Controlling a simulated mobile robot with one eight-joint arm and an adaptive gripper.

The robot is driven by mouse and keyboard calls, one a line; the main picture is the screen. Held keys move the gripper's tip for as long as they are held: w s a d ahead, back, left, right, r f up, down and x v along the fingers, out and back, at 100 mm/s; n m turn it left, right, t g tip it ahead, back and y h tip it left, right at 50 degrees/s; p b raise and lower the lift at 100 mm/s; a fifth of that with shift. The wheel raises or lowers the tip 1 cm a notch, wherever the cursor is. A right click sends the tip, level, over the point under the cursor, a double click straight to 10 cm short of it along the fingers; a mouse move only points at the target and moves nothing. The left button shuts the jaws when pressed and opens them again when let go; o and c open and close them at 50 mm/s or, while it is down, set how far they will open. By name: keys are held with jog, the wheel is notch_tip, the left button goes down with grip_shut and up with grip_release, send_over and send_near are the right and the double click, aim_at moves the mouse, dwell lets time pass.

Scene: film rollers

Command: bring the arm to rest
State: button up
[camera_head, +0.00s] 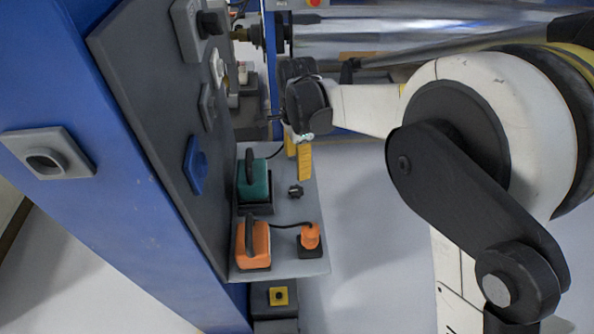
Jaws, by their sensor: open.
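My arm comes in from the right, with white links and black joints. It reaches left to a dark wrist and my gripper (286,112), near the grey panel at the upper middle. The gripper is small here and partly hidden by the wrist, and its fingers are hard to make out. It is open, and I see nothing held in it. It appears above the grey shelf (322,259) in the picture; I cannot tell the exact gap to the panel.
On the shelf stand a teal tool (254,182) and an orange tool (255,245), each with a dark handle, and an orange plug (311,237). The grey panel (150,85) carries a blue fitting (196,165) and other fittings. Silver rollers (370,33) cross the top.

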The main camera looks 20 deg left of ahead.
jog(key=shift+r, duration=0.15)
dwell(0.3)
jog(key=s+d+r+n+t, duration=0.1)
jog(key=d+r, duration=0.4)
jog(key=d, duration=0.3)
jog(key=d+r+n+t+y, duration=0.15)
jog(key=d+r, duration=0.25)
jog(key=d, duration=0.4)
jog(key=s+d+r+n+t, duration=0.1)
jog(key=d+r+n, duration=0.1)
jog(key=d+r, duration=0.5)
jog(key=s+d+f+n+t, duration=0.1)
jog(key=s+d+n+t, duration=0.1)
jog(key=s+d, duration=0.3)
jog(key=s+d+f+n+t+h, duration=0.1)
jog(key=s+d, duration=0.5)
jog(key=d, duration=0.7)
jog(key=shift+s+d+f+n+t, duration=0.25)
jog(key=shift+d+f+n+t, duration=0.15)
jog(key=shift+f+n, duration=0.3)
jog(key=shift+a+r+h, duration=0.1)
jog(key=shift+a+h, duration=0.05)
jog(key=shift+h, duration=0.1)
